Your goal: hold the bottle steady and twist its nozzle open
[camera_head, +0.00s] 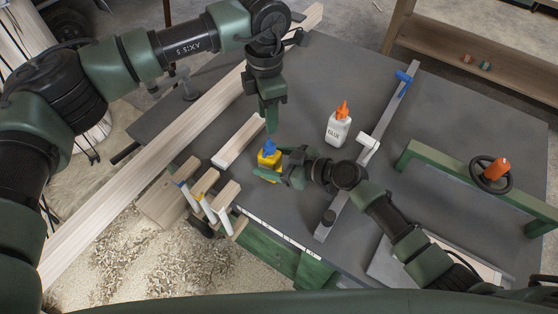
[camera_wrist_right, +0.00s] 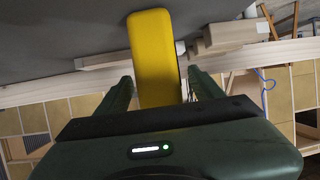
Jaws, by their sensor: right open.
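A yellow bottle (camera_head: 264,160) with a blue nozzle (camera_head: 269,146) stands near the front edge of the grey table. My right gripper (camera_head: 277,166) reaches it from the right and is open. In the right wrist view, the yellow bottle (camera_wrist_right: 155,55) lies between the two spread fingers (camera_wrist_right: 158,90), with a gap visible on the right side. My left gripper (camera_head: 271,127) points down just above and behind the blue nozzle, apparently apart from it. Its fingers overlap in the head view, so their opening is unclear. A white glue bottle (camera_head: 338,129) with an orange nozzle stands further right.
A wood block (camera_head: 238,142) lies left of the yellow bottle. A long metal bar clamp (camera_head: 394,105) lies to the right, and a green frame (camera_head: 450,170) stands beyond.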

